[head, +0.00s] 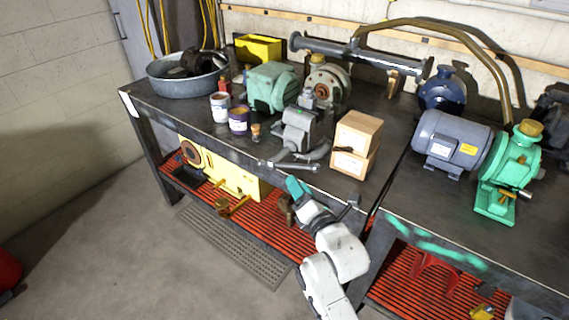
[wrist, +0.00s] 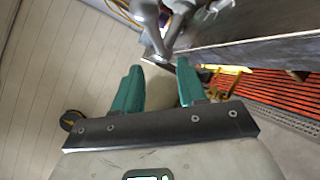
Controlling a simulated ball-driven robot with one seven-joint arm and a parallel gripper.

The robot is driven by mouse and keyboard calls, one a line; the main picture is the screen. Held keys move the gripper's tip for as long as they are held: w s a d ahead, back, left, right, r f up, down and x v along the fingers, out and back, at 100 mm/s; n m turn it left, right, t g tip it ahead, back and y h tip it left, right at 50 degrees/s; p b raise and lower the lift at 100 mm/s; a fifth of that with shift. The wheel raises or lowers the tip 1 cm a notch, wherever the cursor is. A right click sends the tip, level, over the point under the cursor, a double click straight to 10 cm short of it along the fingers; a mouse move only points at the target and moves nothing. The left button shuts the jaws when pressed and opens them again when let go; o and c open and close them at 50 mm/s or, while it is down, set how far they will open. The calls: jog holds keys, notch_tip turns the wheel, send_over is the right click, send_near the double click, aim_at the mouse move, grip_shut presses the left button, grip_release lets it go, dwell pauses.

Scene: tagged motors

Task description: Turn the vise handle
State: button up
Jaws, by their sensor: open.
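The grey vise (head: 300,128) is mounted at the front edge of the left bench. Its handle (head: 290,165) is a grey bar lying roughly crosswise in front of the bench edge. My gripper (head: 298,187), with teal fingers, is just below and in front of the handle in the head view. In the wrist view my gripper (wrist: 160,72) is open, with the two fingers apart and nothing clearly between them. The vise (wrist: 165,20) shows at the top there, and its handle (wrist: 158,62) lies just beyond the fingertips. Contact cannot be told.
Cardboard boxes (head: 356,142) stand right of the vise. A purple can (head: 238,121) and a small corked jar (head: 256,132) stand left of it. A yellow machine (head: 232,170) sits on the red lower shelf.

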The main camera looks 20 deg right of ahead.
aim_at(285, 166)
jog(key=w, duration=0.9)
jog(key=shift+w+a+p, duration=0.15)
jog(key=shift+a+p, duration=0.2)
jog(key=shift+a, duration=0.05)
grip_shut()
